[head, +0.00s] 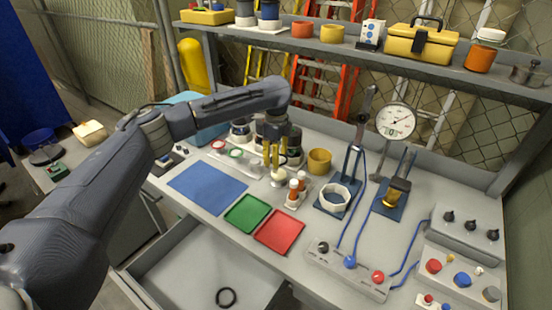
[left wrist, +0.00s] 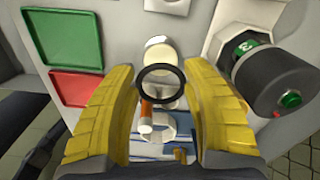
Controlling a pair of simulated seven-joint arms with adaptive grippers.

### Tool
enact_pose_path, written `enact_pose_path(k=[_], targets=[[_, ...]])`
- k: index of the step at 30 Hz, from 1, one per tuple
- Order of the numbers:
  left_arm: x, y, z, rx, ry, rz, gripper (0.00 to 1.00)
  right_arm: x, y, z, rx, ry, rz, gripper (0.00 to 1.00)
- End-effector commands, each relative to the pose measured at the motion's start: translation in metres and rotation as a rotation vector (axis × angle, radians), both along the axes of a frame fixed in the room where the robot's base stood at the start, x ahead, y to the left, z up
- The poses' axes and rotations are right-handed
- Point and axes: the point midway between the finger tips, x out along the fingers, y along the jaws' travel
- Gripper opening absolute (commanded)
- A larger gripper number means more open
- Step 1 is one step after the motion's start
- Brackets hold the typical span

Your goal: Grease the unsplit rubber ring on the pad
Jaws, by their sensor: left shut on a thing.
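My left gripper (head: 271,160) is over the bench. In the left wrist view its yellow fingers (left wrist: 162,88) close on a black rubber ring (left wrist: 162,82), which shows as a whole loop between them. I see no split in it, but the fingers cover parts of its sides. A pale round pad (left wrist: 159,50) lies just beyond the ring; in the head view a pale round thing (head: 278,179) shows under the fingertips. I cannot tell whether ring and pad touch. Another black ring (head: 226,297) lies in the open drawer. My right gripper is not in view.
Blue mat (head: 207,187), green tray (head: 247,213) and red tray (head: 280,232) lie in front. Orange-and-white tubes (head: 294,191) stand close to the gripper's right. A yellow cup (head: 319,161) and a dark cylinder (left wrist: 272,78) are nearby. A gauge (head: 396,121) stands further right.

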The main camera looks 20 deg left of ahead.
Motion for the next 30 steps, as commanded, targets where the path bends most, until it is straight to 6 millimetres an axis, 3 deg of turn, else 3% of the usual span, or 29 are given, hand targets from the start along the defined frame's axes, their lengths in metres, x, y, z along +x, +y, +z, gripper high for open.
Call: enact_pose_path(k=[17, 30], targets=[[0.0, 0.0, -0.002, 0.0, 0.0, 0.001, 0.38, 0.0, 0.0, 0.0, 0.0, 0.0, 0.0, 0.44], [0.0, 0.0, -0.027, -0.001, 0.001, 0.0, 0.38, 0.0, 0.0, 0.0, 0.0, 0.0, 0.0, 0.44]])
